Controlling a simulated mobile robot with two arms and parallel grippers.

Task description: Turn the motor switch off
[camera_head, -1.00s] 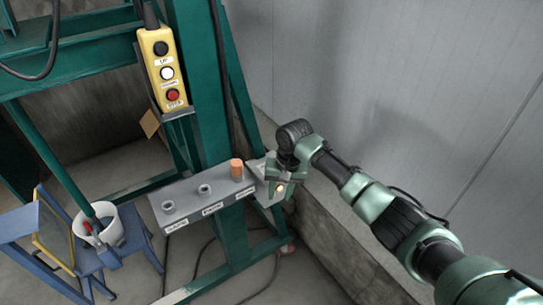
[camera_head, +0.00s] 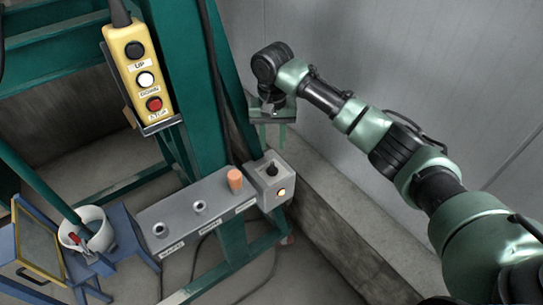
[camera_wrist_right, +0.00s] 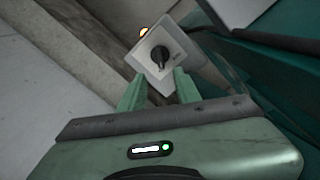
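The motor switch is a black rotary knob (camera_head: 272,170) on top of a grey box (camera_head: 263,196) at the right end of a grey shelf. A small lamp (camera_head: 282,191) on the box's front glows amber. My right gripper (camera_head: 272,140) is above and behind the box in the head view, apart from the knob, its two green fingers spread and empty. In the right wrist view the knob (camera_wrist_right: 160,57) shows beyond and between the open fingertips (camera_wrist_right: 159,76). My left gripper is not in view.
A yellow button pendant (camera_head: 140,72) hangs on the green frame. A white bucket (camera_head: 88,232) sits at lower left. A grey wall (camera_head: 400,60) is behind my right arm.

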